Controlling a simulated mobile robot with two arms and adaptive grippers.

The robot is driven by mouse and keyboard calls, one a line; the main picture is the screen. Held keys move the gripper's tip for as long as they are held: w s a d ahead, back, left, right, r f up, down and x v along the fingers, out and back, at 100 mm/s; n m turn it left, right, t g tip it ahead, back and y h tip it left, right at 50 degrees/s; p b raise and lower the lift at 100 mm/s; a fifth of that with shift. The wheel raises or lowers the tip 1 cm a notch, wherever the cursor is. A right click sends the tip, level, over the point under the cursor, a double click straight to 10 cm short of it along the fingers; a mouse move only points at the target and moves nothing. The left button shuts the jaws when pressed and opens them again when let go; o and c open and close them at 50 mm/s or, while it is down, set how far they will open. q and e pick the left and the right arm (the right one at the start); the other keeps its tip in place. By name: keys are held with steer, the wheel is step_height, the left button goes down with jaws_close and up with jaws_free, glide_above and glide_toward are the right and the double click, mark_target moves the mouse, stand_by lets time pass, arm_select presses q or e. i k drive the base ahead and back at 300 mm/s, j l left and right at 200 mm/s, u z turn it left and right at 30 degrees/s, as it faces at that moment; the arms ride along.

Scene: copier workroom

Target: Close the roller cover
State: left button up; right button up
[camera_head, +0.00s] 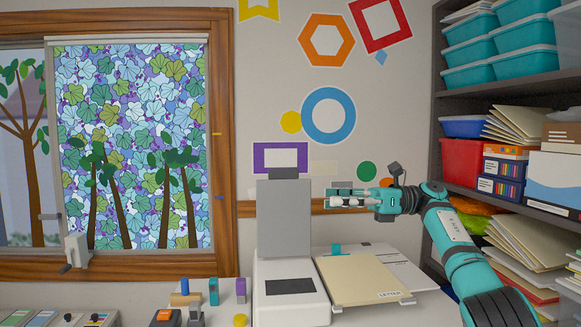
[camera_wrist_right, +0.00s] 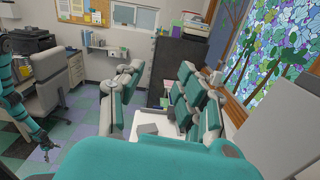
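The roller cover appears to be the grey flat panel (camera_head: 283,218) standing upright at the back of a white machine (camera_head: 290,300) on the counter. My right gripper (camera_head: 346,195) is to the right of the panel's upper part in the head view, its fingers pointing left. Its fingers are spread in the right wrist view (camera_wrist_right: 160,95), with nothing held between them.
A cream folder (camera_head: 362,280) lies right of the machine. Small blocks (camera_head: 213,291) and an orange-topped device (camera_head: 165,316) stand to its left. A loaded shelf (camera_head: 439,150) borders the right side, near my right arm. The window (camera_head: 130,145) is behind at left.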

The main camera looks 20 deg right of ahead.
mark_target(283, 200)
steer(key=i+l, duration=0.4)
steer(key=i, duration=0.15)
steer(key=i+l, duration=0.4)
steer(key=i, duration=0.15)
